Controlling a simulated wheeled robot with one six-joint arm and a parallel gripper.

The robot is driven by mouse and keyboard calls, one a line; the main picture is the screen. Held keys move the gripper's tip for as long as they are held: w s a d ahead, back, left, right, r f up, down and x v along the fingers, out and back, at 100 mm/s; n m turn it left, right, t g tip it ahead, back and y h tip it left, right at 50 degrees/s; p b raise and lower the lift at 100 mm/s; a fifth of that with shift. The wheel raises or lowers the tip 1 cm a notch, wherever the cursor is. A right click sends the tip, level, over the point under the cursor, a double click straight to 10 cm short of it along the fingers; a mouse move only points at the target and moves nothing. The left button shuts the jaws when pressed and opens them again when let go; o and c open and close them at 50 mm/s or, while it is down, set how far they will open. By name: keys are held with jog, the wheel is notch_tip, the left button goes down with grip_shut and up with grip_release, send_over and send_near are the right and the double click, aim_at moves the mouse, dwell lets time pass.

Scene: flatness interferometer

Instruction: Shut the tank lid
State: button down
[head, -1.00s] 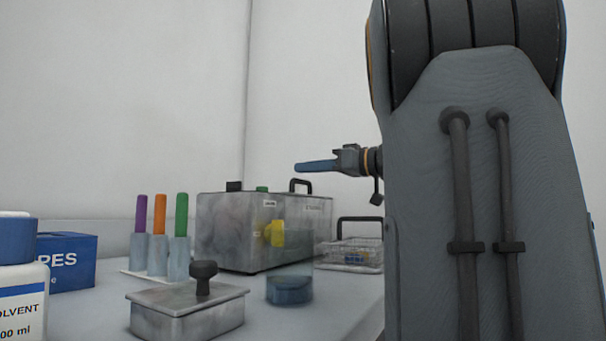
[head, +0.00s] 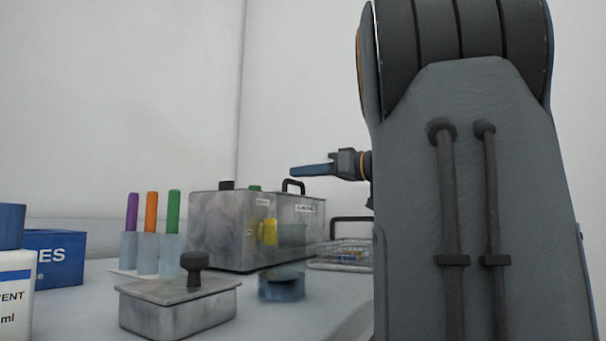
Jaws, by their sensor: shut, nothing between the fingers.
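A lidded metal dish (head: 180,309) with a dark knob and a glass beaker (head: 281,285) stand in front of the tank. A rack with purple, orange and green sticks (head: 151,240) is left of it. A wire basket (head: 342,255) is right. A blue box (head: 55,258) and solvent bottle (head: 12,275) stand far left.

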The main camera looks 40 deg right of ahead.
notch_tip(320, 180, up, 4)
jog(key=p, duration=0.2)
jog(key=s+d+f+p, duration=0.1)
jog(key=s+d+f, duration=0.2)
jog(key=s+f, duration=0.2)
jog(key=s, duration=0.3)
jog(key=shift+s+d+f, duration=0.3)
jog(key=shift+s, duration=0.05)
jog(key=shift+s, duration=0.1)
